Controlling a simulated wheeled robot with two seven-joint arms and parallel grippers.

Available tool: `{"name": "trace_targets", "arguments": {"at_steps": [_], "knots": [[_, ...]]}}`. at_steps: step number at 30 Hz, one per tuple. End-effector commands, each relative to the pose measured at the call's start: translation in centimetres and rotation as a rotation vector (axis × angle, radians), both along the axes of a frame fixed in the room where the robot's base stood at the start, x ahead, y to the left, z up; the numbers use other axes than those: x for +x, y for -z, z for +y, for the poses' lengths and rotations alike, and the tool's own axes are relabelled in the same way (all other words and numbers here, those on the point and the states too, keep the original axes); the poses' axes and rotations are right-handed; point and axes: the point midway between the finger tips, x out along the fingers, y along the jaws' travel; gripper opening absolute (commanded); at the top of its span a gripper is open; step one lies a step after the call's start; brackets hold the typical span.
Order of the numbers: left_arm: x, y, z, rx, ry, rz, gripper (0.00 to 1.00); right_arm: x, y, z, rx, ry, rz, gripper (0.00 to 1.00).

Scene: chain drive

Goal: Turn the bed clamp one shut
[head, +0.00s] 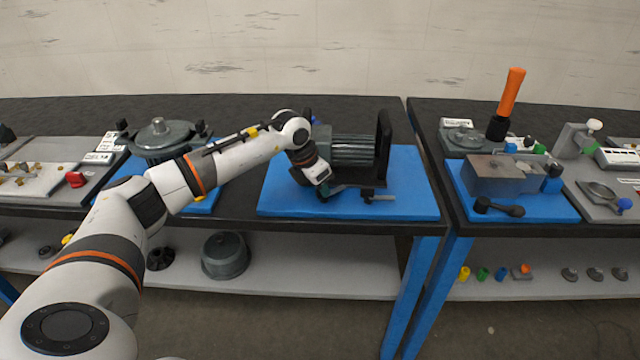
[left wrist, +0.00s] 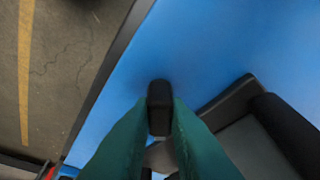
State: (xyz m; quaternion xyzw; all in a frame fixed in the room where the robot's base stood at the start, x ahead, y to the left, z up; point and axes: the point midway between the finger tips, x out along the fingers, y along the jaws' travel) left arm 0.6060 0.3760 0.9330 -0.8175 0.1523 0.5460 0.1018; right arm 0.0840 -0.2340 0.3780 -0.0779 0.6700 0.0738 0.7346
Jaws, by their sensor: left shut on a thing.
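My left gripper (head: 322,190) reaches down over the front of the blue motor bed (head: 290,205). In the left wrist view its two teal fingers (left wrist: 160,118) are shut on a black upright handle end (left wrist: 160,92), seemingly the handle of a bed clamp. In the head view a dark clamp lever (head: 345,187) runs right from the fingers along the front of the motor. A small clamp part with a grey bar (head: 378,196) stands to its right. The gripper hides the gripped end in the head view. I cannot read which clamp is number one.
The grey ribbed motor (head: 352,150) with a black upright plate (head: 384,145) stands just behind the clamp.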

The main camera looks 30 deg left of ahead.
Motion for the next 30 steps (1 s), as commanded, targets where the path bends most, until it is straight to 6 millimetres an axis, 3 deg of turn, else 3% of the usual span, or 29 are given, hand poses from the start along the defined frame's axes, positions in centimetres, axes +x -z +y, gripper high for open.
{"name": "trace_targets", "arguments": {"at_steps": [18, 30], "knots": [[0.0, 0.0, -0.7, -0.001, -0.578, -0.003, 0.00, 0.0, 1.5, 0.0, 0.000, 0.000, 0.000, 0.47], [0.1, -0.1, -0.9, -0.003, -0.847, -0.002, 0.00, 0.0, 2.5, 0.0, 0.000, 0.000, 0.000, 0.47]]}}
